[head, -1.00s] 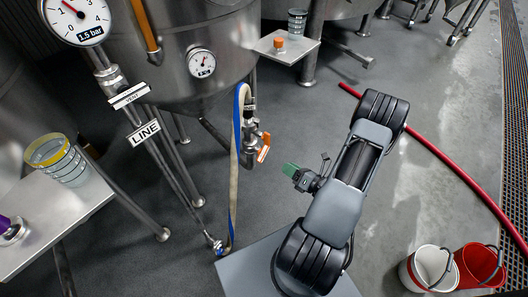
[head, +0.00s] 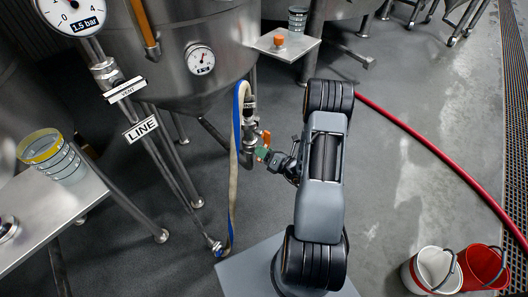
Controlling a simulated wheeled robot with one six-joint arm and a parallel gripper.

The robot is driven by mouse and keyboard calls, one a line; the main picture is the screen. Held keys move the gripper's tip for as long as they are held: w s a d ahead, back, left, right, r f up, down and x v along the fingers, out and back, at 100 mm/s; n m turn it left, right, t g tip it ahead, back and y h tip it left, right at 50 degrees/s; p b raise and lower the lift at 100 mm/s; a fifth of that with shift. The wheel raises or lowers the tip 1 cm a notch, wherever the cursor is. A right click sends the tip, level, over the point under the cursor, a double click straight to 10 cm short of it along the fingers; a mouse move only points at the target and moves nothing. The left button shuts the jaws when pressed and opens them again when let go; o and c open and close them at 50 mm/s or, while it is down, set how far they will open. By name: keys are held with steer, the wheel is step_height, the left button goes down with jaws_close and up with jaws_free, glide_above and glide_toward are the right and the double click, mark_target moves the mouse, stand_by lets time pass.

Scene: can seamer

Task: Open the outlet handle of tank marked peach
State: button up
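A steel tank (head: 185,50) with a round dial stands at upper left centre. Its outlet valve (head: 250,128) has an orange handle (head: 266,138), partly hidden by my gripper. My gripper (head: 262,153), with green fingertips, is at the lower part of the orange handle, touching it or very close. I cannot tell whether its fingers are open or shut around the handle. No peach marking is readable in the head view.
A blue-and-cream hose (head: 235,180) hangs just left of the valve. A LINE sign (head: 140,128) is on a pipe. A red hose (head: 430,145) and two buckets (head: 430,271) are on the floor at right. Small side tables (head: 286,44) stand by the tanks.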

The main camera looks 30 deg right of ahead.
jaws_close()
stand_by(0.3)
steer(key=n+b, duration=0.1)
steer(key=n, duration=0.4)
steer(key=shift+b, duration=0.3)
steer(key=shift+a+n+b, duration=0.15)
steer(key=shift+n+b, duration=0.6)
steer(key=shift+n, duration=1.25)
jaws_free()
